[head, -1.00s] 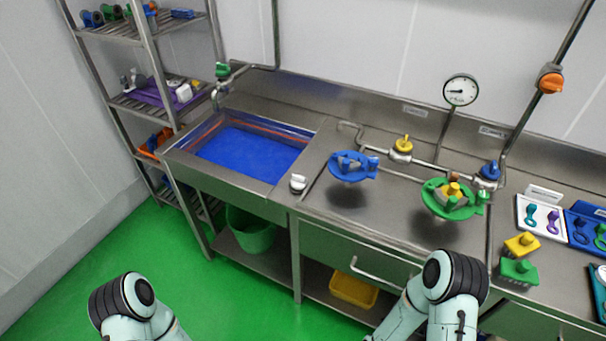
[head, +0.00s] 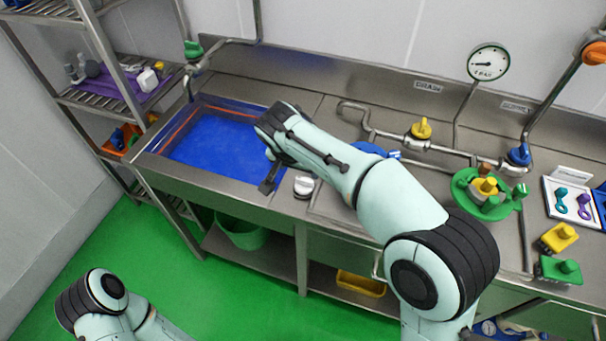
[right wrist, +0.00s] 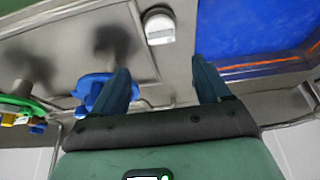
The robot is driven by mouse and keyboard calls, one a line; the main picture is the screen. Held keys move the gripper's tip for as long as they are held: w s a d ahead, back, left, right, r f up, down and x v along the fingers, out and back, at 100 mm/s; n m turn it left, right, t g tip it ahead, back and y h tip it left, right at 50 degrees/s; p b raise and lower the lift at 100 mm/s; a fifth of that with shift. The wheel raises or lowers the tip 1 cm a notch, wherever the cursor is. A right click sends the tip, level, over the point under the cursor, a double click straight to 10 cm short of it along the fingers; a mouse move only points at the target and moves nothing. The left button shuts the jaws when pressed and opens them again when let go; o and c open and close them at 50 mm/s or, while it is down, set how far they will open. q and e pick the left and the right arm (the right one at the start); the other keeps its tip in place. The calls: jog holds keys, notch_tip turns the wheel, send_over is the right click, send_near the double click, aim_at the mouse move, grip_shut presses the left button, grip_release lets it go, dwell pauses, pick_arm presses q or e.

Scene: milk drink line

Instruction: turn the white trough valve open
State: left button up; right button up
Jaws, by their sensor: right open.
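The white trough valve (head: 303,186) is a small white knob on the steel rim, just right of the blue-filled trough. It also shows in the right wrist view (right wrist: 159,27), at the top, ahead of and between the spread fingers. My right gripper (head: 268,172) is open and empty, above the trough's right edge and just left of the valve in the head view. Its two dark fingers (right wrist: 161,75) show in the right wrist view, apart from the valve. My left gripper is out of view; only part of my left arm shows at lower left.
The trough (head: 213,147) lies left. A blue wheel (head: 366,149), partly hidden by my arm, and a green wheel (head: 466,184) stand to the right. Behind them run pipes with a yellow valve (head: 421,128) and a blue valve (head: 519,154). A shelf rack stands left.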

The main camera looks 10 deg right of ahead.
aim_at(304, 179)
jog(key=x, duration=1.1)
jog(key=shift+a, duration=0.1)
jog(key=shift+r, duration=0.1)
jog(key=c, duration=1)
